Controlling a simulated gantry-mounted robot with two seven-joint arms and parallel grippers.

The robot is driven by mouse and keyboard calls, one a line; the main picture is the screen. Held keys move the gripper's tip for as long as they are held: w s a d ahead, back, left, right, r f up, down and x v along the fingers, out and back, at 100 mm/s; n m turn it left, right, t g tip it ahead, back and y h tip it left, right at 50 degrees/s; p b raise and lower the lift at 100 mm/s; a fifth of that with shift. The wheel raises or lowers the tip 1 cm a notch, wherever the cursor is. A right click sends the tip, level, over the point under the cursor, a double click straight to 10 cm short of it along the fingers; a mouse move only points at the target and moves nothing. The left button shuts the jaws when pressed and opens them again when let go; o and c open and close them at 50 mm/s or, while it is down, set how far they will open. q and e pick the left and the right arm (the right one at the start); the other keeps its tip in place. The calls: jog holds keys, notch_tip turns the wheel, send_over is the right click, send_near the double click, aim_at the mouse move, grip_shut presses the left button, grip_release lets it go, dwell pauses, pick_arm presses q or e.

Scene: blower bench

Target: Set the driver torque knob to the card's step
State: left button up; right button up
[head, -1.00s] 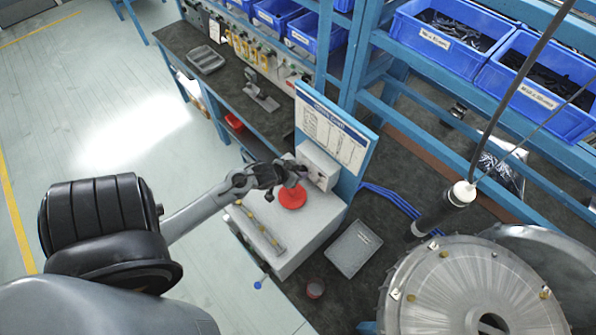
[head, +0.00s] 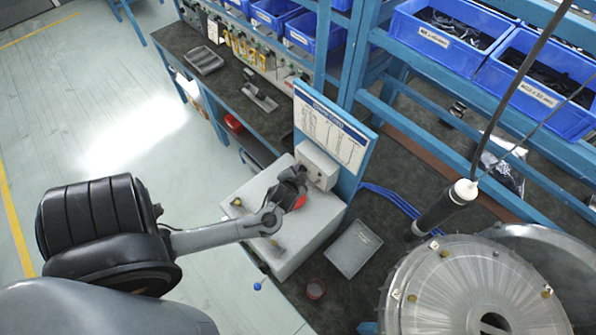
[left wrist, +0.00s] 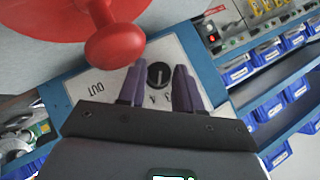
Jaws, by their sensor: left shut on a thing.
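A small black knob (left wrist: 159,75) with a pale mark sits on a white panel plate (left wrist: 95,87) lettered "OUT" in the left wrist view. My left gripper (left wrist: 158,88) has its two purple fingers on either side of this knob and is shut on it. In the head view my left gripper (head: 303,177) is at the front of a small white control box (head: 316,165), and the knob is hidden there. A printed card (head: 334,132) with a blue header stands behind the box; its text is too small to read. My right gripper is not in view.
A red round part (head: 301,202), with a ball-shaped end (left wrist: 114,45) in the wrist view, is close to my left gripper. A white cabinet (head: 318,220) lies beneath.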

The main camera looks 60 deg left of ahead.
pick_arm(q)
jog(key=shift+y, duration=0.4)
jog(key=o, duration=1)
jog(key=v, duration=1)
jog(key=shift+s+d+r, duration=0.15)
jog(key=shift+d+r, duration=0.05)
jog(key=shift+d, duration=0.1)
jog(key=shift+s, duration=0.1)
